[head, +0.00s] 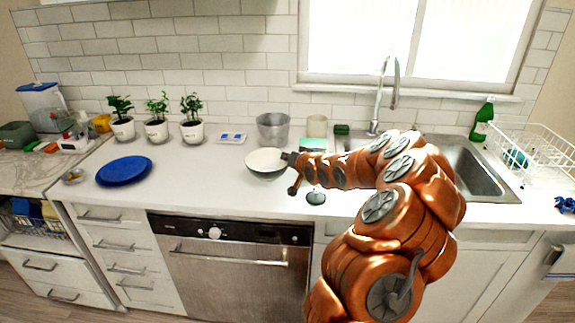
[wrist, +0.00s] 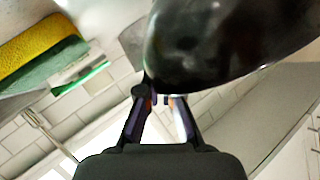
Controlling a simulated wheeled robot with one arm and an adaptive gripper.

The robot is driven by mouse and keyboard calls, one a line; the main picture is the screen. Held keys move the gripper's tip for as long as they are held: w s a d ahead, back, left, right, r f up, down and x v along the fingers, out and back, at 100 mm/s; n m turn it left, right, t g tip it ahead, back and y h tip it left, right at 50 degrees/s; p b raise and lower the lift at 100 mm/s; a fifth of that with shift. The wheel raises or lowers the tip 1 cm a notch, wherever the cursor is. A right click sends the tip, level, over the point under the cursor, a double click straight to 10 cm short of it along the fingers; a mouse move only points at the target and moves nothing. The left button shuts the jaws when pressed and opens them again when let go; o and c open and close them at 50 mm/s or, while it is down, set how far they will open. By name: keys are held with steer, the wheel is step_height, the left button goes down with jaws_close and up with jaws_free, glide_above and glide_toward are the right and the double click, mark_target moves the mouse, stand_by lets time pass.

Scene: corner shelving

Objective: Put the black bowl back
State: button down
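The black bowl (head: 262,174) is at the counter's middle in the head view, roughly upright, with a pale inside and a dark outside. In the wrist view its glossy black side (wrist: 225,45) fills the upper right. My gripper (head: 290,160) reaches in from the right at the bowl's rim. In the wrist view the fingers of my gripper (wrist: 160,98) close together at the bowl's edge, one tip partly hidden by it. They look shut on the rim. I cannot tell whether the bowl touches the counter.
A blue plate (head: 124,170) and several potted plants (head: 157,128) are left. A sink (head: 470,170), a green bottle (head: 483,120) and a dish rack (head: 535,165) are right.

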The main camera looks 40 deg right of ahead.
steer(key=shift+w+f+p, duration=0.15)
steer(key=shift+f+p, duration=0.45)
steer(key=shift+f, duration=1.15)
steer(key=shift+f, duration=0.15)
steer(key=c, duration=1.3)
jaws_free()
steer(key=shift+r, duration=0.2)
steer(key=shift+b+v, duration=1.95)
steer(key=shift+v, duration=4.1)
steer(key=shift+f, duration=0.1)
